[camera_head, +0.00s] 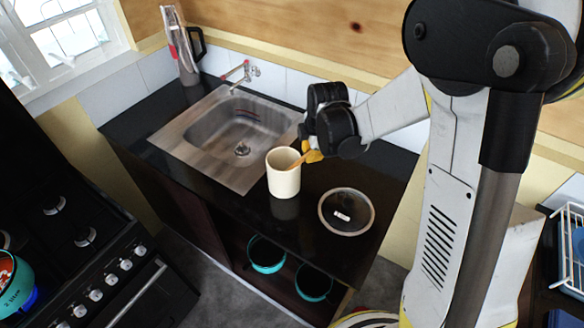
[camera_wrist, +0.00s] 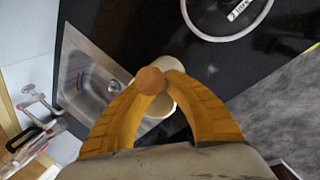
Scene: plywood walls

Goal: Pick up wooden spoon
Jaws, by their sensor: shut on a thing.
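The wooden spoon (camera_head: 298,161) leans out of a cream-coloured cup (camera_head: 283,178) on the black counter, its lower part hidden inside the cup. In the wrist view the round brown end of the spoon (camera_wrist: 151,80) sits between the yellow fingertips. My gripper (camera_head: 310,152) is at the cup's upper right in the head view, shut on the spoon's upper end. In the wrist view my gripper (camera_wrist: 152,84) partly covers the cup (camera_wrist: 165,103), which is beneath it.
A steel sink (camera_head: 238,138) with a tap (camera_head: 240,72) is left of the cup. A glass lid (camera_head: 346,211) lies to its right. A grey kettle-like item (camera_head: 182,50) stands in the back corner. Teal pots (camera_head: 266,254) sit on the shelf below. A stove (camera_head: 80,225) is at left.

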